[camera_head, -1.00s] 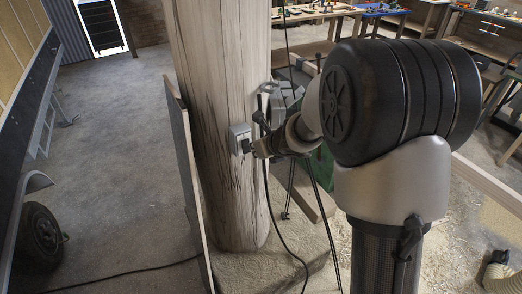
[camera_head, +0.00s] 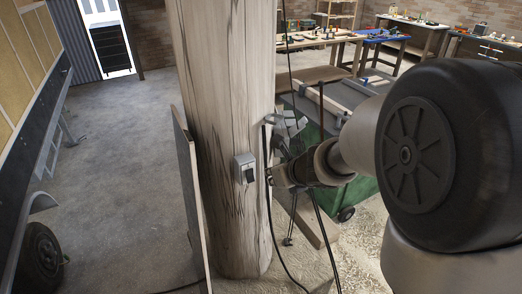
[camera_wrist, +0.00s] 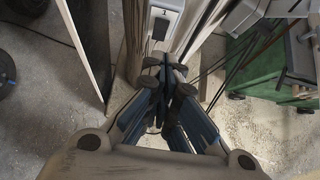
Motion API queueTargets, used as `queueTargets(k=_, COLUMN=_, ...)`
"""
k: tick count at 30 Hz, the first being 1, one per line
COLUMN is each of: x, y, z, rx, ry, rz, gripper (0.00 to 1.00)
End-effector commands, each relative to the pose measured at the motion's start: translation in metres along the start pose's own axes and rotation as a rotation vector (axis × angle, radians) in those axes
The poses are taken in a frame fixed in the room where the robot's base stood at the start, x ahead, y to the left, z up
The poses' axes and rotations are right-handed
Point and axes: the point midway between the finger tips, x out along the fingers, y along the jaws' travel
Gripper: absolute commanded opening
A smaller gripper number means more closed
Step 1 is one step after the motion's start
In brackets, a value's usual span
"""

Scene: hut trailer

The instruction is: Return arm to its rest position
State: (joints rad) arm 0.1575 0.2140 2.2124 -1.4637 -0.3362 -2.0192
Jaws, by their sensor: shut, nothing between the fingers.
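My gripper (camera_head: 272,178) is beside the wooden post (camera_head: 222,120), to the right of the grey switch box (camera_head: 244,168) mounted on it. A gap shows between its fingertips and the box in the head view. In the wrist view the dark-tipped fingers of my gripper (camera_wrist: 166,76) are drawn together with nothing held. There the switch box (camera_wrist: 158,22), with its dark rocker, stands beyond the fingertips. My arm reaches in from the right of the head view, and its large dark joint hides part of the room.
A board (camera_head: 190,190) leans at the post's left. A green wheeled machine (camera_head: 345,190) stands behind my gripper, and dark cables hang beside the post. Workbenches (camera_head: 310,42) line the back. A trailer wheel (camera_head: 40,255) is at lower left; the floor between is open.

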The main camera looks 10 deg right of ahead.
Motion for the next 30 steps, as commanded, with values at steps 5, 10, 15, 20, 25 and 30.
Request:
queueTargets(k=5, x=-0.006, y=-0.006, z=0.003, rx=0.090, ry=-0.018, rz=-0.042, gripper=0.00)
queueTargets(k=10, x=-0.045, y=-0.034, z=0.003, rx=0.601, ry=-0.123, rz=-0.229, gripper=0.00)
queueTargets(k=15, x=-0.104, y=-0.047, z=-0.043, rx=1.403, ry=-0.290, rz=-0.396, gripper=0.00)
queueTargets(k=20, x=-0.146, y=-0.020, z=-0.117, rx=2.175, ry=-0.402, rz=-0.473, gripper=0.00)
queueTargets(k=25, x=-0.168, y=0.038, z=-0.193, rx=2.857, ry=-0.399, rz=-0.550, gripper=0.00)
queueTargets(k=30, x=-0.178, y=0.083, z=-0.231, rx=-2.907, ry=0.300, rz=0.577, gripper=0.00)
